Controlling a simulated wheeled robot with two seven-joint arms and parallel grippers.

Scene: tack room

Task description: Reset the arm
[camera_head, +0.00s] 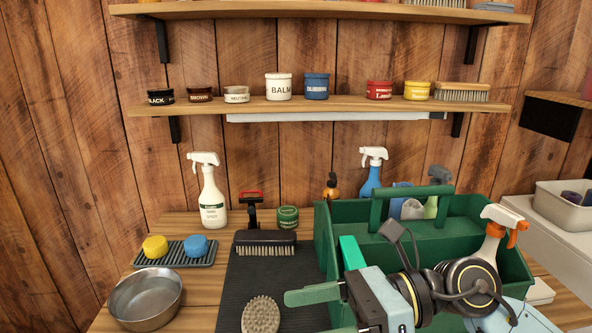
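My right gripper (318,312) is at the bottom centre, in front of the green caddy (323,233), its arm coming from the lower right. One green finger points left above the dark mat. A second finger seems to show at the bottom edge, partly cut off, with a gap between them. I see nothing held. The gripper and arm hide part of the caddy's front. My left gripper is not in view.
A brush (262,314) and a long brush (265,243) lie on the dark mat (240,283). A metal bowl (146,299), sponge tray (190,260) and white spray bottle (211,195) stand left. Several spray bottles are at the caddy. Shelves with jars (278,87) hang behind.

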